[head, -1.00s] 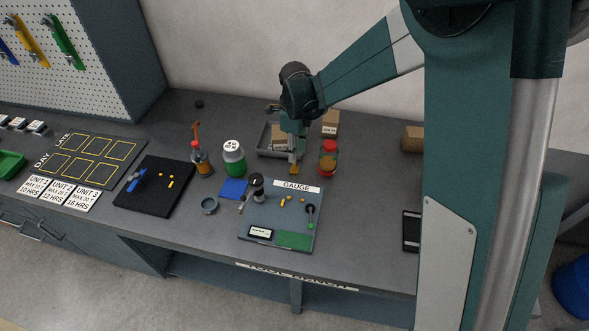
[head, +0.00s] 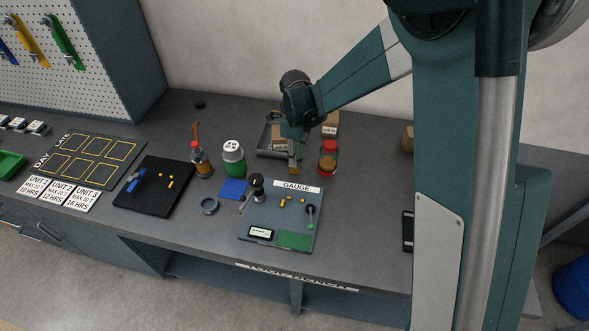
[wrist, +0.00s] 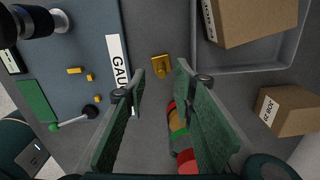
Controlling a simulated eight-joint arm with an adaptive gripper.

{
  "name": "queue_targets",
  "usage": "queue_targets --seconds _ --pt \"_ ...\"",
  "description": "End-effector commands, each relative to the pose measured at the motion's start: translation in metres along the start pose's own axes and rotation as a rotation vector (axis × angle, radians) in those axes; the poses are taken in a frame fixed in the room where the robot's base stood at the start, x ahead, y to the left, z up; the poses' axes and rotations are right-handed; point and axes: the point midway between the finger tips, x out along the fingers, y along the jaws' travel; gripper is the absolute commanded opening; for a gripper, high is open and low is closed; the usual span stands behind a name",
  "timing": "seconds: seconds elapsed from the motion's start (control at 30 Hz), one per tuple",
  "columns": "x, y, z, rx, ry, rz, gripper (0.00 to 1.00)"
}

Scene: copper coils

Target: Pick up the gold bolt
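A small gold piece (wrist: 160,66), which I take for the gold bolt, lies on the grey bench between the gauge board and the grey tray. My gripper (wrist: 162,76) is open and empty above the bench. In the wrist view, the gold piece shows just beyond the fingertips, in the gap between them; I see no contact. In the head view my gripper (head: 294,158) is in front of the tray, and it partly hides the gold piece's spot.
The gauge board (head: 257,218) carries several small yellow pieces and a green-ended lever. A red-lidded jar (head: 328,158) stands close on the right, a green jar (head: 234,158) on the left. The grey tray (wrist: 245,69) holds a cardboard box (wrist: 245,20); another box (wrist: 284,112) stands beside it.

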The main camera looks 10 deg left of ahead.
Motion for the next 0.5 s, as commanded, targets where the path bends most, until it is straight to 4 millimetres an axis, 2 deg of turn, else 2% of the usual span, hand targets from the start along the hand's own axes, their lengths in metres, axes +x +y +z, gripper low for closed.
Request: queue_targets --seconds 0.17,0.5 --pt "0.008 -0.001 0.001 0.000 0.000 0.000 0.26" --pt "0.041 -0.003 0.003 0.000 0.000 0.000 0.26"
